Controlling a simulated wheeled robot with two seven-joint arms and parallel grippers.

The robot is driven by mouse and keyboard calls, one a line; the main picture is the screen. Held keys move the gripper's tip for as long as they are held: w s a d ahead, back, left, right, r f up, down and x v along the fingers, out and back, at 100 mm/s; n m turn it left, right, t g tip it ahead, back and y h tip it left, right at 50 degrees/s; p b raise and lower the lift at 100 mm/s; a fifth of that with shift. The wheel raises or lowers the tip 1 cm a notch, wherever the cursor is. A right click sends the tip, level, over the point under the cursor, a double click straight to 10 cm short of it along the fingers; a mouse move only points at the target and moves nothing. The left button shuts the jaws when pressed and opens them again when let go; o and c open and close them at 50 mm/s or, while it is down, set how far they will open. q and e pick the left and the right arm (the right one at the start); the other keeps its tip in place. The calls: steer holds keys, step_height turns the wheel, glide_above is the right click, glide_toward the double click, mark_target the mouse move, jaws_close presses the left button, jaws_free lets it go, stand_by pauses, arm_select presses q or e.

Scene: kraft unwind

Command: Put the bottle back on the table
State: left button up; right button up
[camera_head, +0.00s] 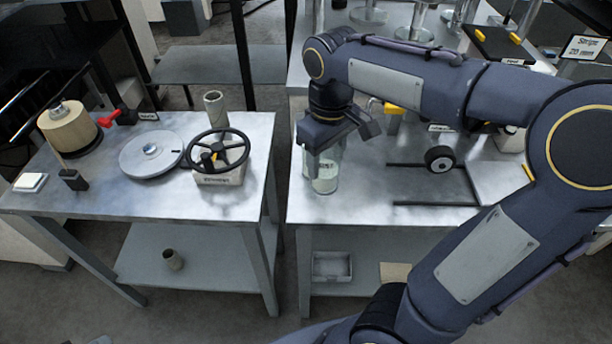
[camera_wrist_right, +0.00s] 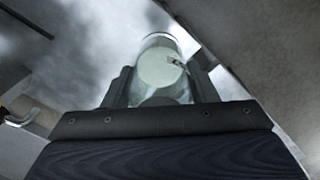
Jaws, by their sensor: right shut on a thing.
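A clear glass bottle (camera_head: 325,176) with pale contents is at the left part of the right-hand metal table (camera_head: 350,207). My right gripper (camera_head: 318,160) comes down over the bottle from above and is shut on it. In the right wrist view the bottle (camera_wrist_right: 161,64) stands between the two fingers (camera_wrist_right: 160,88), with one finger on each side. The bottle looks upright. I cannot tell whether its base touches the tabletop. The gripper hides its upper part in the head view. My left gripper is not in view.
A black wheel (camera_head: 440,159) and dark rods (camera_head: 435,203) lie right of the bottle. A gap separates this table from the left table (camera_head: 110,200), which holds a handwheel (camera_head: 217,150), a grey disc (camera_head: 150,153) and a wooden spool (camera_head: 68,128). The right table's front strip is clear.

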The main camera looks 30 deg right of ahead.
steer(key=shift+w+a+f, duration=0.3)
steer(key=shift+w+f, duration=0.35)
steer(key=shift+f, duration=0.8)
steer(key=shift+w+a+f, duration=0.35)
steer(key=shift+w+f, duration=0.35)
steer(key=shift+f, duration=0.75)
steer(key=shift+w+a+f, duration=0.3)
steer(key=shift+w+f, duration=0.35)
steer(key=shift+f, duration=0.8)
steer(key=shift+b, duration=0.3)
steer(key=shift+f, duration=0.2)
steer(key=o, duration=1.3)
steer(key=shift+c, duration=0.2)
